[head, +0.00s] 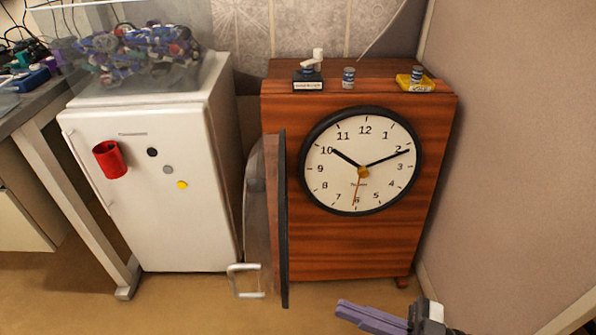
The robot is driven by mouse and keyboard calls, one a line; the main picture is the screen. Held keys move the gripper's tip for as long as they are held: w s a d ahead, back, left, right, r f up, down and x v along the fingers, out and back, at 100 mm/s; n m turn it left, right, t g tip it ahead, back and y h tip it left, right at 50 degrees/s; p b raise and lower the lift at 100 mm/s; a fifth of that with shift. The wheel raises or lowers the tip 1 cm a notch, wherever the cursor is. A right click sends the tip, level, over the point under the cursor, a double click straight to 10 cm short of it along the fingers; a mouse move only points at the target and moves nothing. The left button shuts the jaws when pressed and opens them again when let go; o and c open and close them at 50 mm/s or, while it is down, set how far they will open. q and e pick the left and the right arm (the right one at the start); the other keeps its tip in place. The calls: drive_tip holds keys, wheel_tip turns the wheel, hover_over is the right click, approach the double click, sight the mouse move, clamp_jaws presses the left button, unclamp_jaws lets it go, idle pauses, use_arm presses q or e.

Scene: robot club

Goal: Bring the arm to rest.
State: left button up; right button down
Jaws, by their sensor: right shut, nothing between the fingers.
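My right gripper (343,308) shows at the bottom edge, right of the middle. Its purple fingers are shut with nothing between them and point left. The rest of my right arm is mostly cut off by the bottom edge. My left gripper is out of the picture.
A flat upright panel (272,220) with a metal handle (245,281) stands left of my right gripper. A clock (335,185) is on the cabinet's front. A white fridge (160,230) stands left, a wall (520,150) right. Bare floor (190,300) shows below.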

drive_tip(key=w+d+f+m+t+h+p, duration=0.2)
drive_tip(key=w+f+m+t+h+p, duration=0.15)
drive_tip(key=m+t+h, duration=0.55)
use_arm(q)
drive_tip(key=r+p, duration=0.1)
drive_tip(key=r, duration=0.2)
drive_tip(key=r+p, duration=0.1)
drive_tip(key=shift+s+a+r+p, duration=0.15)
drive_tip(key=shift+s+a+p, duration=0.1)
drive_tip(key=shift+p, duration=0.1)
use_arm(e)
drive_tip(key=s+d+f+m+g+h, duration=0.2)
drive_tip(key=s+d+f+g+h, duration=0.2)
drive_tip(key=s+f+g+h, duration=0.3)
drive_tip(key=s+f, duration=0.2)
drive_tip(key=s, duration=0.1)
drive_tip(key=shift+s+m, duration=0.25)
drive_tip(key=shift+m, duration=0.05)
